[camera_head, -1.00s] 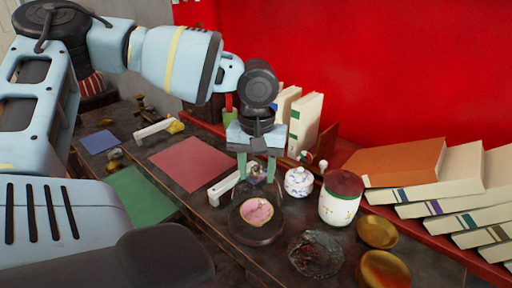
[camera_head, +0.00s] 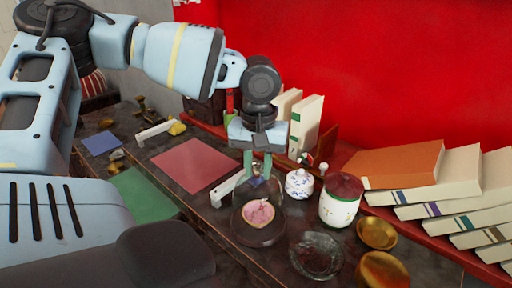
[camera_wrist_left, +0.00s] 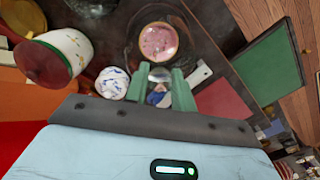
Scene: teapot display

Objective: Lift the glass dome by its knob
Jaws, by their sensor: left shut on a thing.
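The clear glass dome (camera_head: 275,201) stands over a pink plate (camera_head: 258,213) on a round dark base (camera_head: 259,235). Its lower edge looks to rest on the base. My left gripper (camera_head: 258,180) points down at the dome's top, its green fingers shut on the knob. In the left wrist view the knob (camera_wrist_left: 159,76) shows between the fingertips of the left gripper (camera_wrist_left: 160,84), with the pink plate (camera_wrist_left: 158,42) beyond. The fingers partly hide the knob in the head view. My right gripper is not in view.
Close right of the dome stand a blue-and-white pot (camera_head: 299,183) and a white jar (camera_head: 340,203) with a maroon lid. A glass dish (camera_head: 317,256) and brass bowls (camera_head: 377,232) are in front. Books (camera_head: 440,190) lie at right. A red mat (camera_head: 195,164) lies flat at left.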

